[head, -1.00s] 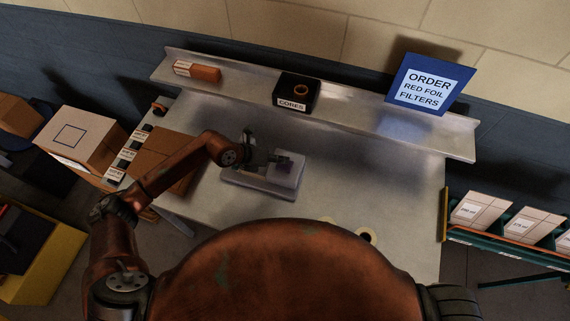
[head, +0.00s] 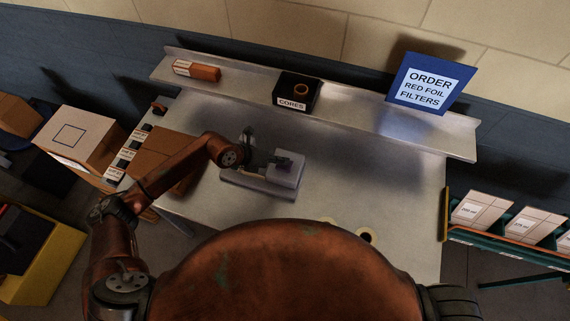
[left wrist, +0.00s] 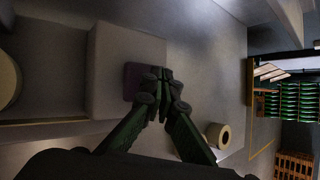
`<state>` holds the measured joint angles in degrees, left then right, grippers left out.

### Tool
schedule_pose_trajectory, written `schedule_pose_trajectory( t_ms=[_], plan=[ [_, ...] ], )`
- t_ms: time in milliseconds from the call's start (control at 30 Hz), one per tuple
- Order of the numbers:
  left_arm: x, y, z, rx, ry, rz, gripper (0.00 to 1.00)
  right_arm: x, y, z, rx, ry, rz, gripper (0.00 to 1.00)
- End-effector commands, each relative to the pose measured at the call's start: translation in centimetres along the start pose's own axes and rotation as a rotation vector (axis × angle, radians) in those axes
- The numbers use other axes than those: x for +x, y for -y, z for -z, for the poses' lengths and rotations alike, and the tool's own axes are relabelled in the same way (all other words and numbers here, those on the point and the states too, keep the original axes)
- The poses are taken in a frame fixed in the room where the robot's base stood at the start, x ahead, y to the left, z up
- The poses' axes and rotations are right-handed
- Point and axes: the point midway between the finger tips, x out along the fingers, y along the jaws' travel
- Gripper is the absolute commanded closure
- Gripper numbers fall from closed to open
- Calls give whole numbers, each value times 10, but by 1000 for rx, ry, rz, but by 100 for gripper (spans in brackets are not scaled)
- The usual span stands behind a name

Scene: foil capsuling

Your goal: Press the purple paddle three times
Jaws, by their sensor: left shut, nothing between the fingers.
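The purple paddle (left wrist: 131,80) shows in the left wrist view as a dark purple patch on a pale grey block (left wrist: 108,60). My left gripper (left wrist: 166,76) is shut and empty, with its fingertips at the paddle's right edge and partly covering it. I cannot tell whether they touch it. In the head view my left gripper (head: 288,160) is over the right end of the grey machine (head: 237,188), and the paddle is mostly hidden there. My right gripper is out of view.
A raised back shelf holds a black cores box (head: 297,92), an orange box (head: 196,71) and a blue order sign (head: 430,85). Cream rolls (head: 366,235) lie near the table's front edge. The table (head: 380,190) right of the machine is clear.

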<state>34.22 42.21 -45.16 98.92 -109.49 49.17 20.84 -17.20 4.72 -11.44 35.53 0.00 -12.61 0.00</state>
Motion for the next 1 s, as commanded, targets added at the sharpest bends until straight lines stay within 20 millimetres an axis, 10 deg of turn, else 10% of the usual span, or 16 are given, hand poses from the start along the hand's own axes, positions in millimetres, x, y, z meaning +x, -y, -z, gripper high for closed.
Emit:
schedule_pose_trajectory(
  t_ms=[1000],
  plan=[
    [6, -4, 4, 0, 0, 0, 100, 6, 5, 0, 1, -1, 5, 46]
  ],
)
